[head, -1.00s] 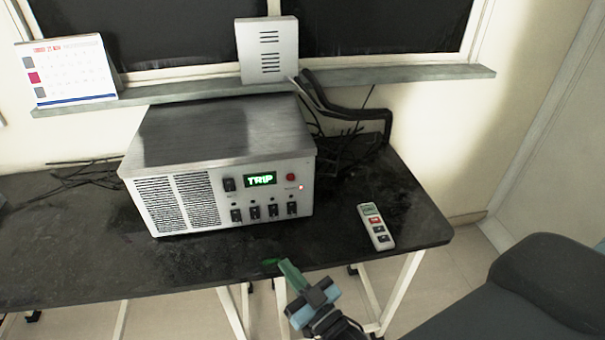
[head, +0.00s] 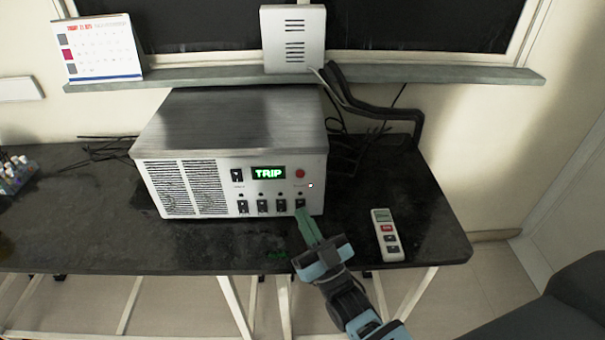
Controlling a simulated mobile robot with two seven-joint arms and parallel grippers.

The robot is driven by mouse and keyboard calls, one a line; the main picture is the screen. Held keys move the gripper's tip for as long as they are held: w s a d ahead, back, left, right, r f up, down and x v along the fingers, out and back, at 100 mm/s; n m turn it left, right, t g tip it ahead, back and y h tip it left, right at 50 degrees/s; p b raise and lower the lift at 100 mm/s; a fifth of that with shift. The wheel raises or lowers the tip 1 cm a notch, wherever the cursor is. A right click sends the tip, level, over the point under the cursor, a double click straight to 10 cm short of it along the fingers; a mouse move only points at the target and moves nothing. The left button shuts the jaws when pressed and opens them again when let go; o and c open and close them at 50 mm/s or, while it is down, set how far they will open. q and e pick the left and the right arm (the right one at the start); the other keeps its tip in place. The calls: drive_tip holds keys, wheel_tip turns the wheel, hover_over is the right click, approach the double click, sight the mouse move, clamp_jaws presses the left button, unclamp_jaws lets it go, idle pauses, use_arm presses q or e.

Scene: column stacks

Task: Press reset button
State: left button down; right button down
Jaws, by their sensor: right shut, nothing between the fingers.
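A metal box-shaped unit (head: 235,130) stands on the dark table, with a vented front at left and a green display (head: 268,172) reading TRIP. A red round button (head: 300,174) sits to the right of the display, with a small lit indicator (head: 311,185) below it. A row of several black switches (head: 263,207) runs along the bottom of the front panel. My right gripper (head: 306,218) is shut and empty, its green fingertips in front of and below the rightmost switch. I cannot tell whether they touch the panel. My left gripper is not in view.
A grey remote (head: 387,236) lies on the table (head: 435,235) to the right of my gripper. Black cables (head: 360,150) lie behind the unit at right. A calendar (head: 97,48) and a white vented box (head: 293,40) stand on the sill. A chair (head: 560,310) is at lower right.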

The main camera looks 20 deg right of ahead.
sight(300, 174)
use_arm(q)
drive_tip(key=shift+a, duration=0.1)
